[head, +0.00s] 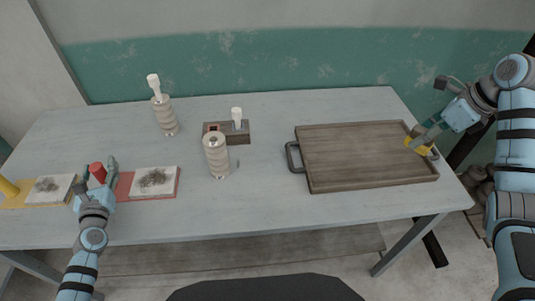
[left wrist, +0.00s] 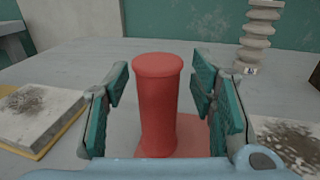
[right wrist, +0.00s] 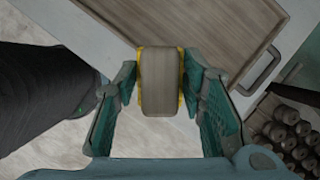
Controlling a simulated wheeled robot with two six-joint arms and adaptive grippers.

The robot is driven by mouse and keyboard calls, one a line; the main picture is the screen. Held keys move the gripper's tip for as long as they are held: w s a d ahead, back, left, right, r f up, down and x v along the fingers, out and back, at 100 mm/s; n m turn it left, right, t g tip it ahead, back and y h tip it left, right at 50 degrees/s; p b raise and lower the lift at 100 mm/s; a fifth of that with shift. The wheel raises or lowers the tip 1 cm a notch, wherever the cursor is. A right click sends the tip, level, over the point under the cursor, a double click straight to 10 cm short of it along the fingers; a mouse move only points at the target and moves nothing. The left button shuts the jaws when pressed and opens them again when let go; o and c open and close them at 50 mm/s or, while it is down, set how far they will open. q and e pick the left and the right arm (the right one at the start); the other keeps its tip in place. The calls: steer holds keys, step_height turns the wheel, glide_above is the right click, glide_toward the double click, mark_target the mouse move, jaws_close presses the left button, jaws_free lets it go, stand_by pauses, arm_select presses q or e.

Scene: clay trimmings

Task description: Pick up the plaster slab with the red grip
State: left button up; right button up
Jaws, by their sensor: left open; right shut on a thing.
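The plaster slab (head: 154,182) is white with dark scuffs and lies on a red board (head: 124,187) at the table's left. Its upright red grip (head: 97,172) stands at the board's left end. My left gripper (head: 99,168) is open, with a finger on either side of the grip. In the left wrist view the red grip (left wrist: 158,105) rises between the fingers, with gaps on both sides. My right gripper (head: 421,141) is shut on a yellow-edged, grey-brown block (right wrist: 160,82) by the tray's right end.
Another scuffed slab (head: 48,189) on a yellow board, with a yellow grip (head: 8,188), lies at far left. A wooden tray (head: 350,160) fills the right. Ridged posts (head: 166,117) (head: 216,156) and a dark wooden block (head: 238,134) stand mid-table.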

arm_select(q)
steer(key=shift+s+r, duration=0.2)
steer(key=shift+c, duration=0.2)
arm_select(e)
steer(key=shift+s+r, duration=0.2)
steer(key=shift+s, duration=0.05)
arm_select(q)
steer(key=shift+s, duration=0.1)
steer(key=c, duration=0.3)
arm_select(e)
steer(key=shift+s, duration=0.1)
arm_select(q)
jaws_close()
